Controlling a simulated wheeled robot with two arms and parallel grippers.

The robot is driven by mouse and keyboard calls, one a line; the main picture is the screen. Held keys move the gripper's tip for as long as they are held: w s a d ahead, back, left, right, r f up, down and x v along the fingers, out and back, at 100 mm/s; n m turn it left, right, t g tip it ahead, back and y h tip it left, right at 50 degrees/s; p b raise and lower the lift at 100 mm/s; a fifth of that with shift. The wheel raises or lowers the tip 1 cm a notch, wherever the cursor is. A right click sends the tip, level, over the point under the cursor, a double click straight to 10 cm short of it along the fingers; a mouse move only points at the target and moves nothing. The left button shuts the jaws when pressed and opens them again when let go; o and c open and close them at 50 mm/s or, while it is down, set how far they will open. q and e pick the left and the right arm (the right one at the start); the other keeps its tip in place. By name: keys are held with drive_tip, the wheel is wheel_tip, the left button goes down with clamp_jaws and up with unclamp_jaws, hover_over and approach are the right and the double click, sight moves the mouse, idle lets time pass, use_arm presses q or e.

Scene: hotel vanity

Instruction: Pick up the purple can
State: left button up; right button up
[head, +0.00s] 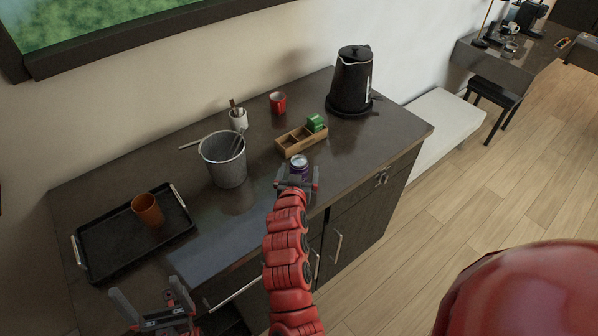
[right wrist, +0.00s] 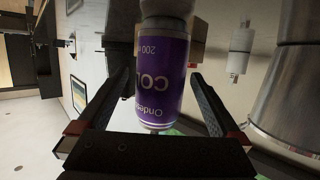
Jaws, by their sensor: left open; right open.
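The purple can (head: 299,167) stands on the dark counter near its front edge, with a silver top. My right gripper (head: 297,182) is at the can from the front, open. In the right wrist view the purple can (right wrist: 163,70) sits between the two open fingers (right wrist: 150,90), with a visible gap beside the left finger. My left gripper (head: 152,300) is open and empty, low at the left in front of the black tray.
A wooden divided box (head: 290,143) with a green item (head: 315,123) stands behind the can. A grey bucket (head: 224,165) is to its left, a black kettle (head: 351,82) at back right. A red mug (head: 277,103), white cup (head: 238,119) and black tray (head: 95,262) with an orange cup (head: 147,210) are also on the counter.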

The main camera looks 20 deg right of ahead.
clamp_jaws()
idle(0.4)
